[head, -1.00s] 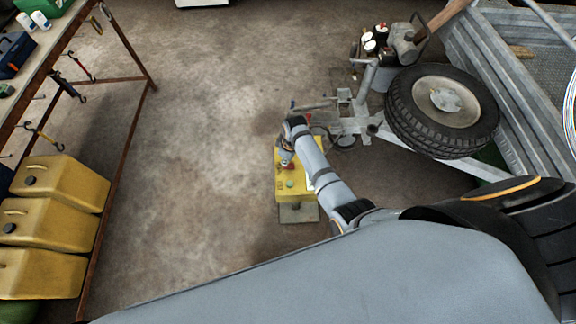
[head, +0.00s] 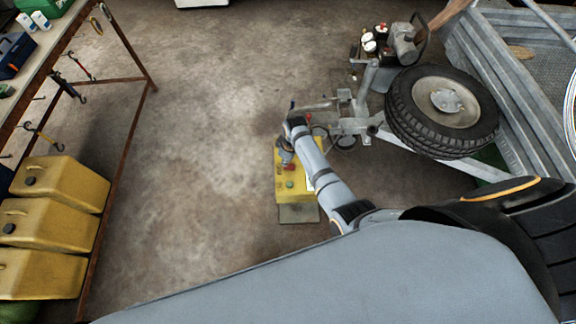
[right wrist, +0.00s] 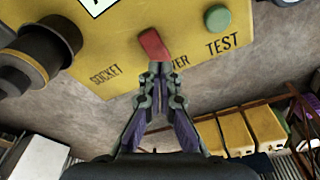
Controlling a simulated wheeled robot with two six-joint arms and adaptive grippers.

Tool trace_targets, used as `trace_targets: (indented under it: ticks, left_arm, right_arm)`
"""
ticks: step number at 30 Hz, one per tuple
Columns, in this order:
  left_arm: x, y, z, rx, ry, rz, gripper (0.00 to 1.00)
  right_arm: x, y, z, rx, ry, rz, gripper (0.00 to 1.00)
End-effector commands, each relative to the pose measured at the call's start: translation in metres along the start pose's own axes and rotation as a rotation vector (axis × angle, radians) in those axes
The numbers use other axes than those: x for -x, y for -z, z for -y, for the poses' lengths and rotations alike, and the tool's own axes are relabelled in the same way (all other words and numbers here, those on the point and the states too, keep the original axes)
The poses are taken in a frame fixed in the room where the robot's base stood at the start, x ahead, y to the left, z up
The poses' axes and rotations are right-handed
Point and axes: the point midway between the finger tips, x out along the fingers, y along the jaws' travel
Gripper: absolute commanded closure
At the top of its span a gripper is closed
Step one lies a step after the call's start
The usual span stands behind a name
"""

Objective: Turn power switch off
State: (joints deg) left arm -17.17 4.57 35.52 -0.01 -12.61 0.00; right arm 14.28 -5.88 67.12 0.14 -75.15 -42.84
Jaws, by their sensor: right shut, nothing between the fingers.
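The yellow power box (head: 281,195) stands on a small grey base on the floor, partly behind my right arm in the head view. It also fills the top of the right wrist view (right wrist: 115,60), with the printed words SOCKET and TEST. The red power switch (right wrist: 153,44) is a tilted rocker or lever above a word ending in "WER", partly covered by my fingers. A green button (right wrist: 217,18) sits above TEST. My right gripper (right wrist: 160,72) is shut and empty, its tips just below the red switch; I cannot tell if they touch. My left gripper is out of view.
A black round socket fitting (right wrist: 45,50) sticks out of the box. A trailer with a spare wheel (head: 442,105) stands to the right. A workbench (head: 135,80) and yellow jerrycans (head: 60,185) line the left. The floor between is clear.

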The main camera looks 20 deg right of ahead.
Motion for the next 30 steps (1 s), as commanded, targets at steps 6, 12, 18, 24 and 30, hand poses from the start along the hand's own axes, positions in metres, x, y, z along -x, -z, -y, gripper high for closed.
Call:
trace_targets:
  ticks: [6, 12, 18, 24, 30]
  left_arm:
    - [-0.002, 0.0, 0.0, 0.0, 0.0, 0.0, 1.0]
    - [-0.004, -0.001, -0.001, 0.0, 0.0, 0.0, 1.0]
    - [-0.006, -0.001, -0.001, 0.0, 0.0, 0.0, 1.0]
    - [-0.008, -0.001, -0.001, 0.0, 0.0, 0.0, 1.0]
    - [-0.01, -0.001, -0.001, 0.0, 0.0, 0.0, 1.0]
  right_arm:
    - [-0.003, 0.0, 0.0, 0.0, 0.0, 0.0, 1.0]
    - [-0.006, -0.001, 0.0, 0.0, 0.0, 0.0, 1.0]
    - [-0.009, -0.001, 0.0, 0.0, 0.0, 0.0, 1.0]
    - [-0.012, -0.002, 0.0, 0.0, 0.0, 0.0, 1.0]
    - [-0.015, -0.002, 0.0, 0.0, 0.0, 0.0, 1.0]
